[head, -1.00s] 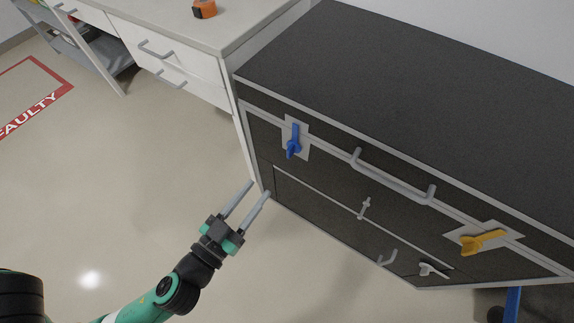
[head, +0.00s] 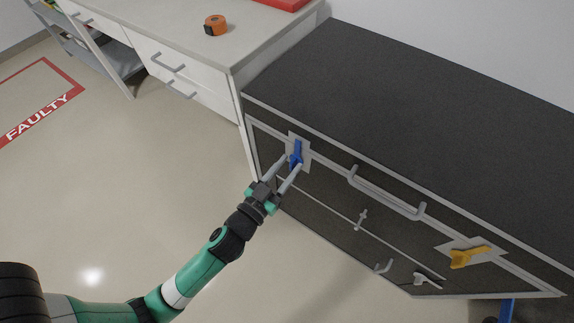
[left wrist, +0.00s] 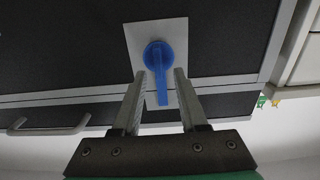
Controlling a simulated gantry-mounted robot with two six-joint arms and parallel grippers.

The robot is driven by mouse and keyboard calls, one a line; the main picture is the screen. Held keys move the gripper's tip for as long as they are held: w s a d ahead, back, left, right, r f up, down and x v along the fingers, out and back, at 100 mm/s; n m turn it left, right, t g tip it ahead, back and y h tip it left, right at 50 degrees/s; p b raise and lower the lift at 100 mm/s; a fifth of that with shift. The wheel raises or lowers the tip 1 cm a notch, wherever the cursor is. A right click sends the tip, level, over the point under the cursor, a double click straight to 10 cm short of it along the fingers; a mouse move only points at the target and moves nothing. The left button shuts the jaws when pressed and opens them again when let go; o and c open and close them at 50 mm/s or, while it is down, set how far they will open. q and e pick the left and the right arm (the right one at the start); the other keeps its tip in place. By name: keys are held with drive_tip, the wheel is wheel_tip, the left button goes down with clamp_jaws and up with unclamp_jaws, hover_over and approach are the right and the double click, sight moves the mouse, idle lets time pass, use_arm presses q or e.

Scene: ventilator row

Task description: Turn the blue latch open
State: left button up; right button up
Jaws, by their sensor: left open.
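The blue latch (head: 297,152) sits on a pale plate at the upper left of the dark cabinet's front. Its handle looks upright in the head view. In the left wrist view the blue latch (left wrist: 158,62) shows its round hub, with the handle pointing toward my gripper. My left gripper (head: 291,162) is open, with its fingers at the latch. In the left wrist view the fingertips of the left gripper (left wrist: 160,73) lie on either side of the handle, with gaps visible. Whether they touch it I cannot tell. My right gripper is not in view.
The dark cabinet (head: 400,100) has a long grey handle (head: 385,193) and a yellow latch (head: 470,256) to the right. A white drawer unit (head: 195,75) stands at left, with an orange tape measure (head: 215,25) on top.

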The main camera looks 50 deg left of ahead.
use_arm(q)
clamp_jaws()
idle(1.4)
